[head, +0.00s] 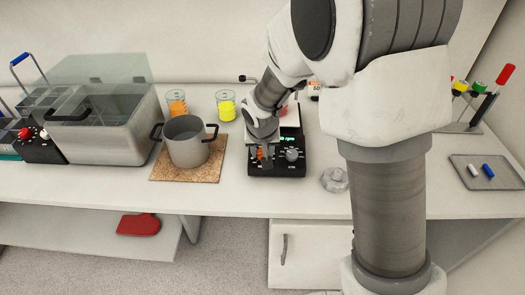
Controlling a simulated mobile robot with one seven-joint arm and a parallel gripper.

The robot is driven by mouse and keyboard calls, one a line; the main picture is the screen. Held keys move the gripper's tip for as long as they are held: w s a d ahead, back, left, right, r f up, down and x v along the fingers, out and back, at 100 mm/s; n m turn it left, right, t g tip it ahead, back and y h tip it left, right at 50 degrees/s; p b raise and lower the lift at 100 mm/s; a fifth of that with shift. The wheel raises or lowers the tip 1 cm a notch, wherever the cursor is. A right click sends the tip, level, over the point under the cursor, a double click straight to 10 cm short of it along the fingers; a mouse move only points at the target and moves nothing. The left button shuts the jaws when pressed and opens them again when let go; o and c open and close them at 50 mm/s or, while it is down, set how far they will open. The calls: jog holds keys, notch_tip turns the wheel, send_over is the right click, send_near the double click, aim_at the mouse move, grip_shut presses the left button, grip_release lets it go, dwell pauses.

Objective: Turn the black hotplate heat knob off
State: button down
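The black hotplate (289,170) stands on the bench near the middle of the head view, with a lit green display reading in rpm on its front. A grey knob (292,155) shows on the right of its front panel. An orange-red part, apparently the left knob (260,154), shows small at my gripper's fingertips. My gripper (264,155) points down at the left side of the front panel and covers part of it. Whether the fingers touch or grip the knob is too small to tell. The hotplate's top is partly hidden by my arm.
A grey pot (187,150) stands on a cork mat (165,173) left of the hotplate. Beakers with orange (177,106) and yellow (227,108) contents stand behind. A lidded metal bath (115,135) is farther left. A clear glass item (334,180) lies right of the hotplate; a grey tray (486,173) is far right.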

jog(key=shift+d+n, duration=0.1)
jog(key=shift+n, duration=2.8)
jog(key=shift+c, duration=2.2)
grip_release()
jog(key=p+v, duration=0.2)
jog(key=v, duration=1.5)
jog(key=shift+d+r, duration=0.3)
jog(key=shift+r, duration=0.05)
